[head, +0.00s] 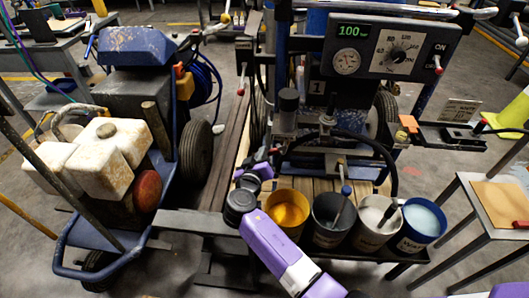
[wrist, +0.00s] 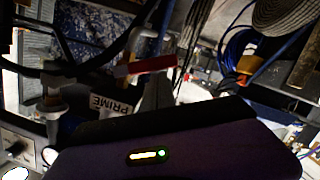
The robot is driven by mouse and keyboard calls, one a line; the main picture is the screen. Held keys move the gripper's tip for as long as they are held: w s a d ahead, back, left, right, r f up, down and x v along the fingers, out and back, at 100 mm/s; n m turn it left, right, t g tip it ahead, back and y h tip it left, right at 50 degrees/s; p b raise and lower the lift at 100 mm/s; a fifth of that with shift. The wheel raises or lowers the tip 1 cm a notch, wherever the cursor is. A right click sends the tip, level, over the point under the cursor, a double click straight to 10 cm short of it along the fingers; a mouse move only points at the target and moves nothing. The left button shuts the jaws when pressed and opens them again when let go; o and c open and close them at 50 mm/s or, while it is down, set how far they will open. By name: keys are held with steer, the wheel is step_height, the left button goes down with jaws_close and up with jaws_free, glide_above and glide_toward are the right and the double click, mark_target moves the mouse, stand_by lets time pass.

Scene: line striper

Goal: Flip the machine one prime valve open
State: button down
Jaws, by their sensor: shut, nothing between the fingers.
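Machine one (head: 317,87) bears a "1" plate below its gauge panel in the head view. In the wrist view, a red lever handle (wrist: 146,65) lies roughly level beside a white "PRIME" tag (wrist: 110,105). Metal fittings and a dark hose are to its left. My gripper (wrist: 157,80) is shut and empty, its grey fingertips just below the red handle in the picture. I cannot tell whether they touch it. In the head view my purple arm reaches up toward the machine's lower left, and the valve is small and hard to make out there.
Several paint buckets, including a yellow one (head: 287,212) and a blue one (head: 421,222), stand in front of the machine, close to my arm. A cart with white containers (head: 108,148) is at left. A side table (head: 500,205) is at right.

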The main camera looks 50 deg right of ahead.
steer(key=s+d+f+n+h+b, duration=0.2)
steer(key=f+n+b, duration=0.4)
steer(key=n, duration=0.4)
steer(key=shift+s+d+n+g+h+b, duration=0.3)
steer(key=shift+s+n+h+b, duration=0.1)
steer(key=shift+s+h, duration=0.25)
steer(key=shift+s, duration=0.1)
